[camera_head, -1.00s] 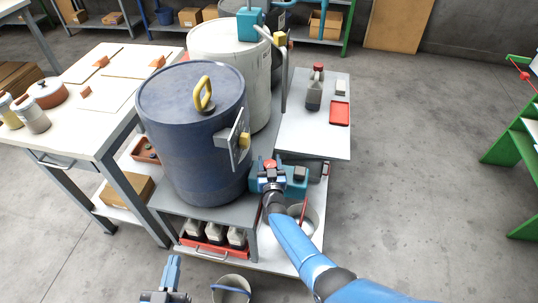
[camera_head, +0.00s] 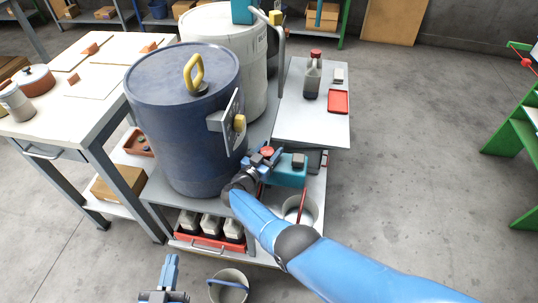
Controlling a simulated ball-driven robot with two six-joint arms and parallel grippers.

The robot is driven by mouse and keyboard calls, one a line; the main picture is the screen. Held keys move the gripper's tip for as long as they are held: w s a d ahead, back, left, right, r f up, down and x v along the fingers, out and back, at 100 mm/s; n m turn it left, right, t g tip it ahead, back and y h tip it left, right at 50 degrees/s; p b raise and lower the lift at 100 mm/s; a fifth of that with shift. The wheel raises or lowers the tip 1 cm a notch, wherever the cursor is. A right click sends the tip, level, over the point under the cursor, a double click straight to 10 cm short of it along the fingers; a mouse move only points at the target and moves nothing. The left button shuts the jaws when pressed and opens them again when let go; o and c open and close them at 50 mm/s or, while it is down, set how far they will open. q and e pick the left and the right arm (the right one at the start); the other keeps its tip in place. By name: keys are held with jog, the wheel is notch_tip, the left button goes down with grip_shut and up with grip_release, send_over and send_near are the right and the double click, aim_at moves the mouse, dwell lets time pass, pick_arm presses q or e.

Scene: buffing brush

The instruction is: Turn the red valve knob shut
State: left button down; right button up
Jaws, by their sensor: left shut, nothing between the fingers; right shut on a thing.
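The red valve knob (camera_head: 267,152) sits on the near side of a teal pump body (camera_head: 290,171), to the right of the big blue drum. My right gripper (camera_head: 262,158) is at the knob and shut on it; the fingers partly hide the knob and its stem. My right arm comes in from the lower right. My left gripper (camera_head: 170,272) is shut and empty near the bottom edge, above the floor, away from the knob.
The blue drum (camera_head: 185,120) with a yellow handle stands close left of my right gripper. A white bucket (camera_head: 299,210) is below the pump. A grey pail (camera_head: 229,287) stands on the floor by my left gripper. A red tray (camera_head: 338,101) lies on the right shelf.

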jog(key=shift+r, duration=0.1)
dwell(0.4)
jog(key=o, duration=0.9)
jog(key=shift+o, duration=0.2)
jog(key=shift+s+a, duration=0.4)
jog(key=shift+s, duration=0.15)
jog(key=p+v, duration=0.2)
jog(key=v, duration=0.7)
jog(key=shift+s+p, duration=0.2)
jog(key=shift+p, duration=0.15)
jog(key=shift+a, duration=0.15)
